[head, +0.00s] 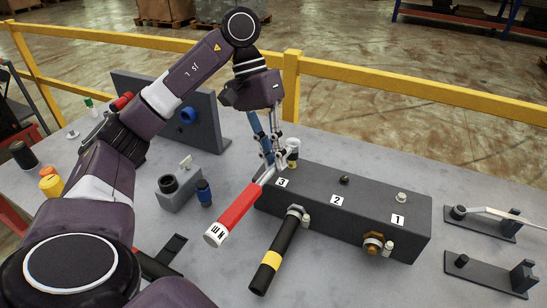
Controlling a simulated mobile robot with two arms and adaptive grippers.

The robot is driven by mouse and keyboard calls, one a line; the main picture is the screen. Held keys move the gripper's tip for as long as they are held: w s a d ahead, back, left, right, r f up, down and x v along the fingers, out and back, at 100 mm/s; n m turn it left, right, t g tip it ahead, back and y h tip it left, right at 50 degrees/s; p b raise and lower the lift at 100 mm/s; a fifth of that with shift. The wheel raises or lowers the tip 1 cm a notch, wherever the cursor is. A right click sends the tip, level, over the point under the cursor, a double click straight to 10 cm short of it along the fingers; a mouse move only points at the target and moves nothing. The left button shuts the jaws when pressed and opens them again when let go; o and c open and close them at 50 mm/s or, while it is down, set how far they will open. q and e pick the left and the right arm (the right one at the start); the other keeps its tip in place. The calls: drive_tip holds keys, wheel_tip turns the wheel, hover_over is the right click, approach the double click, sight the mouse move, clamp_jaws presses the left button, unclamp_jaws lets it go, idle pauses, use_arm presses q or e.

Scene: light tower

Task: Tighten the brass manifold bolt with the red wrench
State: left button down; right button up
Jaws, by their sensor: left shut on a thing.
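The red wrench (238,211) has a red handle with a white, lettered end and a metal shank. It is tilted, its handle toward the front left and its shank near the left end of the manifold (322,202). My left gripper (276,163) is shut on the wrench's shank. The wrench's head is hidden by the fingers, so I cannot tell whether it touches a bolt. By label 3 stands a yellowish fitting with a pale top (292,158). A brass hex fitting (373,244) is on the manifold's front, below label 1. My right gripper is not in view.
A black handle with a yellow band (274,258) sticks out from the manifold's front. Black tool holders (486,223) stand at the right, one with a silver wrench (503,216). A grey block (180,191) and blue-topped cylinder (204,192) stand left. A yellow rail (420,88) runs behind.

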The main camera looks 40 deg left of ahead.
use_arm(q)
drive_tip(key=shift+r+p, duration=1.35)
drive_tip(key=shift+r, duration=0.45)
